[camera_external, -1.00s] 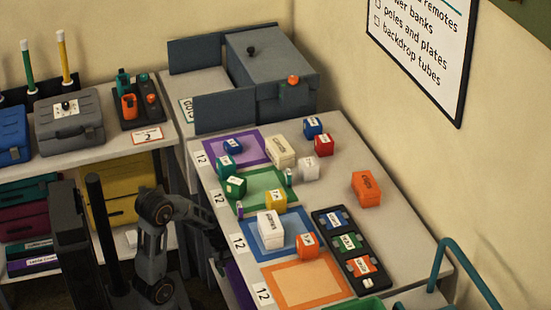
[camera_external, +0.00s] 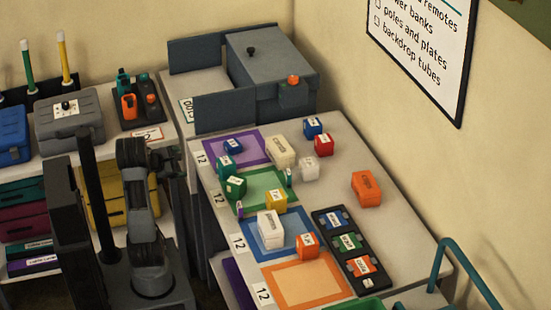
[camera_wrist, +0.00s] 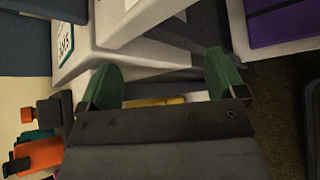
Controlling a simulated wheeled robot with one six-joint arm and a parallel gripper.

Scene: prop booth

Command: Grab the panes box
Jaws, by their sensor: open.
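Several small labelled boxes stand on the table, and I cannot read which one says panes. A cream box (camera_external: 281,151) stands at the purple mat's right edge. A white box (camera_external: 270,226) stands on the blue mat (camera_external: 296,245). A larger orange box (camera_external: 366,188) stands apart at the right. My gripper (camera_wrist: 163,84) is open, its two green fingers wide apart with nothing held.
The purple mat (camera_external: 216,153), green mat (camera_external: 286,203) and orange mat (camera_external: 338,283) line the table's left side. A black tray (camera_external: 324,224) holds labelled pieces. A grey bin (camera_external: 270,70) stands at the back. The table's right side has clear room.

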